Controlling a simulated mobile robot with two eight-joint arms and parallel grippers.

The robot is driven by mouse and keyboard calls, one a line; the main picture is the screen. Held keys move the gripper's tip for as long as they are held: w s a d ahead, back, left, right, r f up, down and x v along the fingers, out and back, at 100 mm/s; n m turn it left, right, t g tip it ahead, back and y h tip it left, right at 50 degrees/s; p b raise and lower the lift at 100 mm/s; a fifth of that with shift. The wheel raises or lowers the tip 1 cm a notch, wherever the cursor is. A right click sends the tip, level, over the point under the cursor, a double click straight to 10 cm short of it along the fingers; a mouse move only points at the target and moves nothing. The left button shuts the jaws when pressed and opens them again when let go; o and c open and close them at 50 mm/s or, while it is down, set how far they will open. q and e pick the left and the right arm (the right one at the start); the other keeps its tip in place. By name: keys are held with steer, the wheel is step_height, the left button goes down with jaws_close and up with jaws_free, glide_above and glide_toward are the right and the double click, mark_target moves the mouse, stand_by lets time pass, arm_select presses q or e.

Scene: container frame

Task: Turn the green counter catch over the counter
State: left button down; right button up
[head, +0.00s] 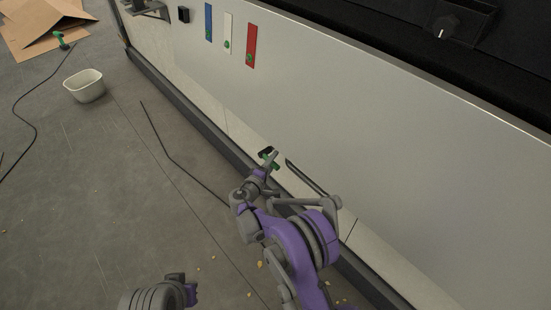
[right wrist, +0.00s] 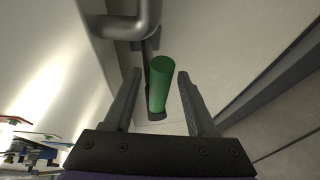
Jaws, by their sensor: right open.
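The green counter catch (right wrist: 160,84) shows as a green cylinder on a dark mount in the right wrist view. In the head view a bit of its green (head: 275,164) shows low on the pale counter front (head: 380,140), mostly hidden by my gripper. My right gripper (right wrist: 160,73) is open, with one finger on each side of the green cylinder and a visible gap to each. It also shows in the head view (head: 268,162) at the panel. My left gripper is out of view; only part of that arm shows at the bottom.
A dark bar handle (head: 307,178) lies just right of the catch. Blue (head: 208,22), white (head: 228,32) and red (head: 251,45) plates with green knobs are higher up. A white bin (head: 84,86), cables, cardboard (head: 45,25) and scattered yellow bits lie on the floor.

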steer(key=shift+x, duration=1.35)
jaws_close()
stand_by(0.4)
